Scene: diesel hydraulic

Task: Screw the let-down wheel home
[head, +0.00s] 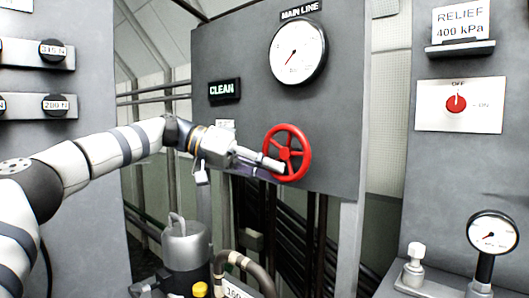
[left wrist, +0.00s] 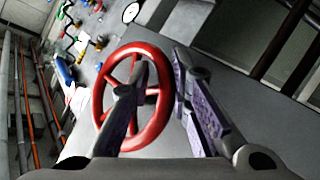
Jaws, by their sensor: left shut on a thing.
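The red let-down wheel (head: 287,153) is spoked and stands on the front of the grey main-line panel, near its lower right edge. My left gripper (head: 268,164) reaches it from the left and is shut on its rim. In the left wrist view the wheel (left wrist: 99,100) shows nearly whole, and the fingers of the gripper (left wrist: 160,80) lie on either side of the rim, one across the inside of the wheel and one outside. The stem behind the wheel is hidden. My right gripper is not in view.
A MAIN LINE gauge (head: 298,52) and a CLEAN sign (head: 224,90) are on the panel above. A relief panel with a red knob (head: 456,104) is at right, above a small gauge (head: 493,233). A grey canister (head: 187,245) and a hose (head: 250,267) stand below my arm.

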